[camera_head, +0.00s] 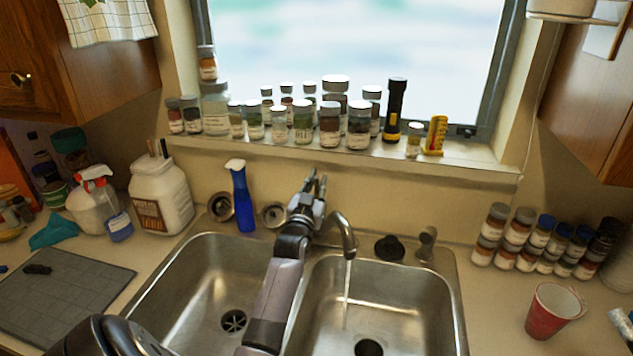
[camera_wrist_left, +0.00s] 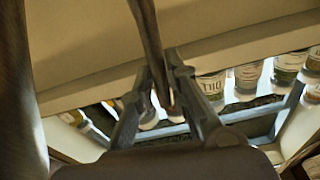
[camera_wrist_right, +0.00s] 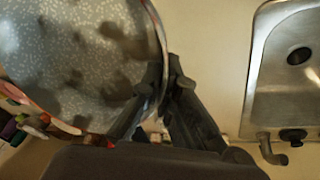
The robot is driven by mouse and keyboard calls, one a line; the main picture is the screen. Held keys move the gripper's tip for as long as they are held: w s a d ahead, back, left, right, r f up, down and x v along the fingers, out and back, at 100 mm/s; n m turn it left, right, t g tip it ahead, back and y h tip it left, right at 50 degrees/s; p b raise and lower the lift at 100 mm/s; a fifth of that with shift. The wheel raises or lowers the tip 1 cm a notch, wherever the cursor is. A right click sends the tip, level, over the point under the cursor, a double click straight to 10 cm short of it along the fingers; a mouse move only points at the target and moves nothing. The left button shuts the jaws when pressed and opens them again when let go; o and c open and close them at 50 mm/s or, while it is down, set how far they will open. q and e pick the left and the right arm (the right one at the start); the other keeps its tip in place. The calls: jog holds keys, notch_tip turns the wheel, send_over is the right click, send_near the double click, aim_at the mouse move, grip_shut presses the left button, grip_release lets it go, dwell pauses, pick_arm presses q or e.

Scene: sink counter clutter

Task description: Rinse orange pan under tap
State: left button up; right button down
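The tap (camera_head: 348,240) stands behind the double sink, and a thin stream of water falls from it into the right basin (camera_head: 400,305). My left gripper (camera_head: 316,182) is behind and left of the spout. In the left wrist view a thin dark rod, seemingly part of the tap (camera_wrist_left: 150,40), passes between its narrowly spaced fingers (camera_wrist_left: 163,75); whether they grip it is unclear. In the right wrist view my right gripper (camera_wrist_right: 167,72) is shut on the edge of the pan (camera_wrist_right: 75,55), which shows a speckled grey inside. The pan is outside the head view.
Spice jars (camera_head: 515,235) and a red mug (camera_head: 553,310) stand on the right counter. Several jars line the windowsill (camera_head: 440,160). Both basins look empty.

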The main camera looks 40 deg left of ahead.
pick_arm(q)
jog(key=o, duration=0.4)
jog(key=shift+c, duration=0.2)
jog(key=v, duration=1.2)
jog(key=shift+f, duration=0.1)
